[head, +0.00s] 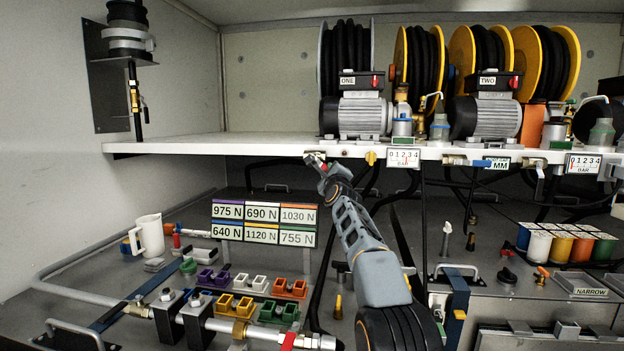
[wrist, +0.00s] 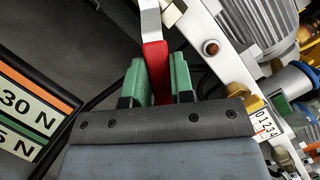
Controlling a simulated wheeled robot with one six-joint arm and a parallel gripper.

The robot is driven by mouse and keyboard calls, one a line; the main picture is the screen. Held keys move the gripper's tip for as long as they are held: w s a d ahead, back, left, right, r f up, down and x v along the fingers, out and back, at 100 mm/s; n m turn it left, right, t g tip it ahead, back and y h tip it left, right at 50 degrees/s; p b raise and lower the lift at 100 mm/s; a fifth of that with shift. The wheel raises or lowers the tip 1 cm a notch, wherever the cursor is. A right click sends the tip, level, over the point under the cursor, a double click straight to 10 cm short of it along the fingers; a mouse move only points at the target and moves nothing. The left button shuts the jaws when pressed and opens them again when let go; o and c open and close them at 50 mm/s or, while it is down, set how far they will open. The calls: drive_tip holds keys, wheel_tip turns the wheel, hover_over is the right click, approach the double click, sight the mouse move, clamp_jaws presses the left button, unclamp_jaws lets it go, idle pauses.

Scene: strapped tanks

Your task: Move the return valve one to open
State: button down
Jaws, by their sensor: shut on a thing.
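A valve lever with a red grip (wrist: 156,70) and a pale metal arm is at the front edge of the white shelf, left of the pump marked ONE (head: 361,115). My gripper (head: 321,166) reaches up to it from below. In the wrist view, the green fingers of my gripper (wrist: 159,82) are shut on the red grip, one on each side. The metal arm runs up out of the top of the wrist view, so the valve body is cut off there. In the head view the lever is small and mostly hidden by my gripper.
A yellow handle (head: 371,157) and a 1-2-3-4 BAR gauge plate (head: 403,158) sit just right along the shelf edge (head: 220,146). Black hoses hang below the shelf. A board of force labels (head: 264,223) stands lower left. A white mug (head: 148,236) is further left.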

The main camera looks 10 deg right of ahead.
drive_tip(key=shift+s+d+r+n+g+y+p, duration=0.25)
drive_tip(key=shift+r+n+p, duration=0.35)
drive_tip(key=shift+n, duration=0.35)
drive_tip(key=shift+d+r+n+g+y+p, duration=0.15)
drive_tip(key=shift+r+n+y+p, duration=0.3)
drive_tip(key=shift+n, duration=0.5)
drive_tip(key=shift+r, duration=0.1)
drive_tip(key=shift+d+r+n+g, duration=0.15)
drive_tip(key=shift+r+n, duration=0.2)
drive_tip(key=shift+n, duration=0.25)
drive_tip(key=shift+r+n+g, duration=0.15)
drive_tip(key=shift+r+n, duration=0.2)
drive_tip(key=shift+n, duration=0.25)
drive_tip(key=c, duration=1.1)
unclamp_jaws()
drive_tip(key=shift+c, duration=0.2)
drive_tip(key=shift+o, duration=1.2)
drive_tip(key=shift+f, duration=0.15)
